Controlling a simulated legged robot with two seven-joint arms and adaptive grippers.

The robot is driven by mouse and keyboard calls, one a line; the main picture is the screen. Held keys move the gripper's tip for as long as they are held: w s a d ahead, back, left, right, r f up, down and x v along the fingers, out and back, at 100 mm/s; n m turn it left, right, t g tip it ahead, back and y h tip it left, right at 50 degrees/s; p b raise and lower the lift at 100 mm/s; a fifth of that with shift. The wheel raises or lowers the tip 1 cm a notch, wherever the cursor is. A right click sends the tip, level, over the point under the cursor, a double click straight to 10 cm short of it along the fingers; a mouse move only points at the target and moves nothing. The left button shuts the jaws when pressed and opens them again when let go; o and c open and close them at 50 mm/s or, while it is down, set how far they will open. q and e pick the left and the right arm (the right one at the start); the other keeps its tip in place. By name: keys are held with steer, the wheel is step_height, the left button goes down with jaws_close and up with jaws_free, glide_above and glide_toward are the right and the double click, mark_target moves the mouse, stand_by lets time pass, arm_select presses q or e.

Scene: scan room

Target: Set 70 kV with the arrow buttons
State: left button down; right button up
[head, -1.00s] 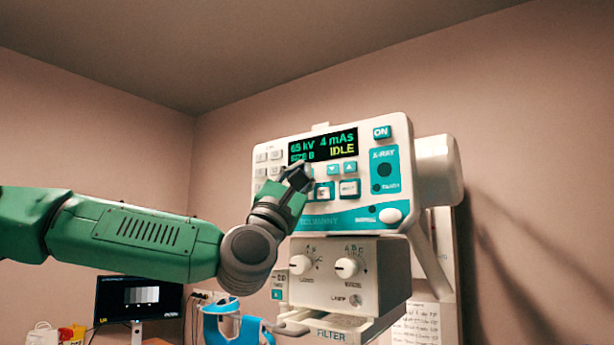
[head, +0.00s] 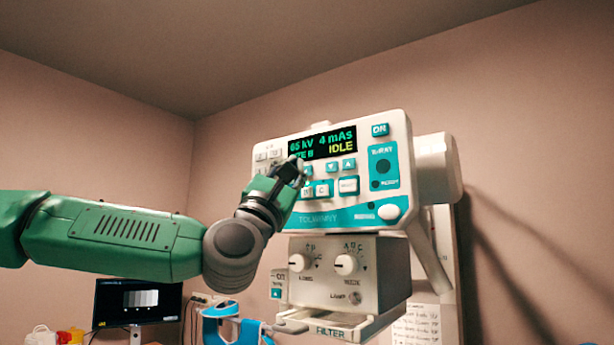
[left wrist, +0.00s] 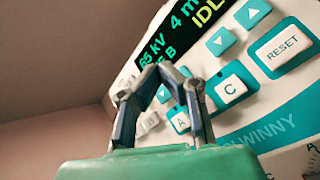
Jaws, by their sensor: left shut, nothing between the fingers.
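The control panel (head: 345,212) of the white and teal x-ray unit faces me. Its display (head: 322,146) reads 65 kV, 4 mAs and IDLE; the 65 kV also shows in the left wrist view (left wrist: 153,50). A down-arrow button (head: 331,167) and an up-arrow button (head: 349,164) sit under the mAs reading. A button under the kV reading (head: 308,171) is partly hidden by my left gripper (head: 294,170). That gripper is shut and empty, its tips close to the panel below the kV reading. In the left wrist view its fingers (left wrist: 172,86) hide part of the buttons there. I cannot tell whether they touch.
A RESET button (left wrist: 283,48), a C button (left wrist: 230,88) and an A button (left wrist: 180,120) lie close to the fingers. A box with two knobs (head: 336,272) hangs below the panel. A blue bracket-like object (head: 232,327) is under my arm. A monitor (head: 138,304) stands at lower left.

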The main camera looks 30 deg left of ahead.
arm_select(q)
steer(key=s+b, duration=0.1)
steer(key=s, duration=0.3)
steer(key=shift+s+a+b, duration=0.2)
steer(key=shift+s+b, duration=0.05)
steer(key=shift+b, duration=0.15)
steer(key=shift+d, duration=0.15)
stand_by(1.5)
